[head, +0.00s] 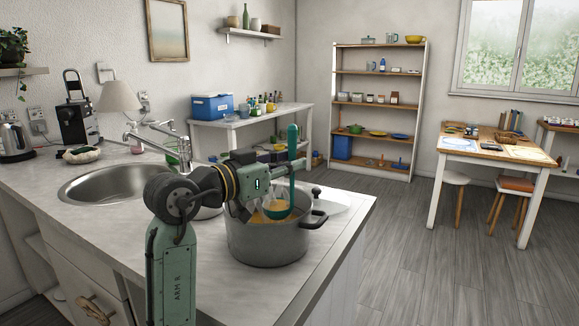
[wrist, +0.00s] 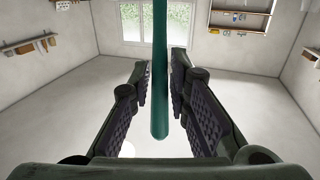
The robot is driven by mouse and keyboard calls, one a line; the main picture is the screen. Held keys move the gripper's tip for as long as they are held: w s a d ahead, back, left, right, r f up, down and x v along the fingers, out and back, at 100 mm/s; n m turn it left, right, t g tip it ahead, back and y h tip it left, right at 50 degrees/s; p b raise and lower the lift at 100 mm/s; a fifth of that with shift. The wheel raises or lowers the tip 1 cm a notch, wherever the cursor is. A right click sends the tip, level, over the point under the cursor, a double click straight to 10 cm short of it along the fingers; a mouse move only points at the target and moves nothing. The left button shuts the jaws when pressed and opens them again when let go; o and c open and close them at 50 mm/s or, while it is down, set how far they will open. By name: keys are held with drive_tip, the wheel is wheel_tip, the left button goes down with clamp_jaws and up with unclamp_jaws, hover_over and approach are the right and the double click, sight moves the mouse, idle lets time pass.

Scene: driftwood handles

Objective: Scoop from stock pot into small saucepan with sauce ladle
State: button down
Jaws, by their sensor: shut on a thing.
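My gripper (head: 291,168) is shut on the upright teal handle of the sauce ladle (head: 292,141). In the wrist view, the handle (wrist: 160,100) stands between the two dark finger pads (wrist: 161,70). The ladle's bowl is within the opening of the grey stock pot (head: 268,248), with orange-yellow content showing at it. I cannot tell how deep the bowl sits. The stock pot stands on the counter, its dark handle to the right. A silver pan (head: 207,212), perhaps the small saucepan, is mostly hidden behind my arm.
A pale round lid or plate (head: 335,197) lies behind the pot on the counter (head: 345,222). The sink (head: 112,183) and its tap are at left. The counter's right edge is close to the pot. The floor beyond is open.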

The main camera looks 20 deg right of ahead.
sight(288, 129)
drive_tip(key=shift+r+p, duration=2.05)
drive_tip(key=shift+r, duration=1.3)
drive_tip(key=shift+r, duration=3)
